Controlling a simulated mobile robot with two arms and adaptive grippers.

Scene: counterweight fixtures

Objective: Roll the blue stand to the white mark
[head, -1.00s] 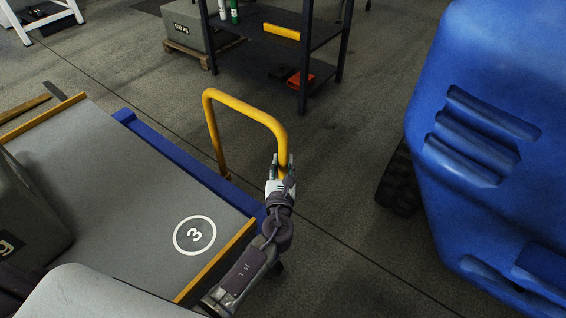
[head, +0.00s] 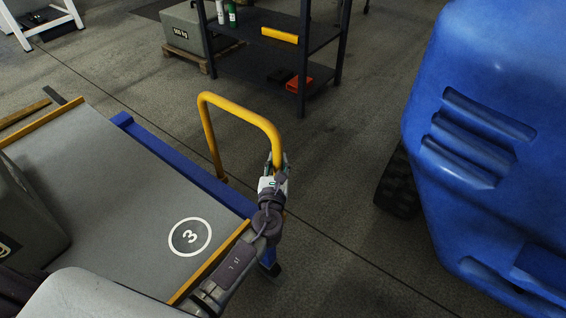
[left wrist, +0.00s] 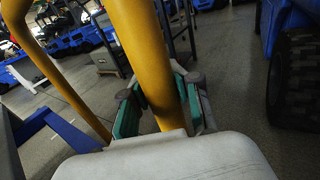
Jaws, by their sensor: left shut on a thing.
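The blue stand (head: 187,172) is a low blue frame with a grey top edged in yellow-brown strips, at the left of the head view. Its yellow hoop handle (head: 240,113) rises from the frame's right side. My left gripper (head: 274,172) is shut around the handle's near upright, low down. The left wrist view shows the yellow tube (left wrist: 146,62) between the green-padded fingers (left wrist: 157,102). A white circle with a 3 (head: 190,237) is on the grey top. I see no separate white mark on the floor. My right gripper is not in view.
A large blue machine (head: 480,150) with a black tread stands at the right. A dark shelf (head: 271,68) and a grey weight on a pallet (head: 189,29) stand at the back. A grey weight (head: 25,215) sits on the stand. Bare floor lies between handle and machine.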

